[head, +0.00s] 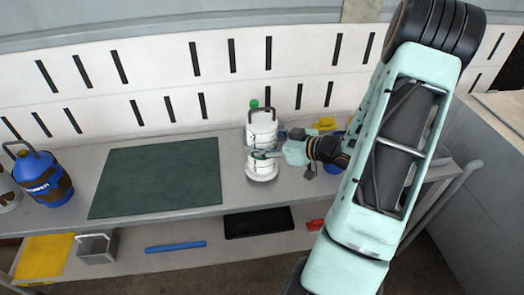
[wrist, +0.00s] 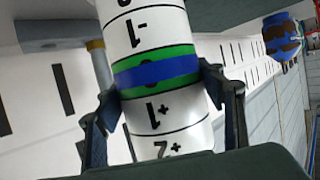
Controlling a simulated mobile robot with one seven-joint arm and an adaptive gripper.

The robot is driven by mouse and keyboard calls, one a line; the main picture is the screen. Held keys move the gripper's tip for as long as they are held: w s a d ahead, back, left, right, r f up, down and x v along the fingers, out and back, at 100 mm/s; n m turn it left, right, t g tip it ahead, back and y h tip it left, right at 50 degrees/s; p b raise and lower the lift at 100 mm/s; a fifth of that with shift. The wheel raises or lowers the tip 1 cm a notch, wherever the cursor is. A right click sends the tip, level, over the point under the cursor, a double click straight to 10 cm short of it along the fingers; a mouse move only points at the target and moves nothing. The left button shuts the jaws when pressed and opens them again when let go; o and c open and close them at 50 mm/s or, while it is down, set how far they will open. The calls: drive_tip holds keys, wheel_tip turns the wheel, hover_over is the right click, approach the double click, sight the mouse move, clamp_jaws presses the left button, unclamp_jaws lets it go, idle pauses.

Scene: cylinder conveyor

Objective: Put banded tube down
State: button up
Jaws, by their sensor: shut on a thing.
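The banded tube (wrist: 155,72) is white with a green and blue band and printed numbers, and it fills the middle of the wrist view. My gripper (wrist: 165,95) is shut on it, with one dark finger on each side near the band. In the head view my gripper (head: 268,154) reaches in from the right at a white cylindrical shape (head: 262,136) with dark rings, above the grey bench (head: 232,190). A bit of green shows by the fingers. The tube's lower end is hard to separate from the white shape, so I cannot tell whether it touches the bench.
A dark green mat (head: 155,178) lies flat and bare left of my gripper. A blue canister (head: 43,182) stands at the far left. A yellow item (head: 325,124) is behind my wrist. The lower shelf holds a black tray (head: 258,222), a blue bar (head: 175,246) and a grey bin (head: 97,248).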

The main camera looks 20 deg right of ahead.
drive_tip(key=shift+f+b, duration=0.35)
drive_tip(key=shift+f, duration=0.6)
drive_tip(key=o, duration=1.6)
drive_tip(key=shift+c, duration=0.2)
drive_tip(key=shift+r, duration=0.2)
drive_tip(key=p+v, duration=0.1)
drive_tip(key=v, duration=1.1)
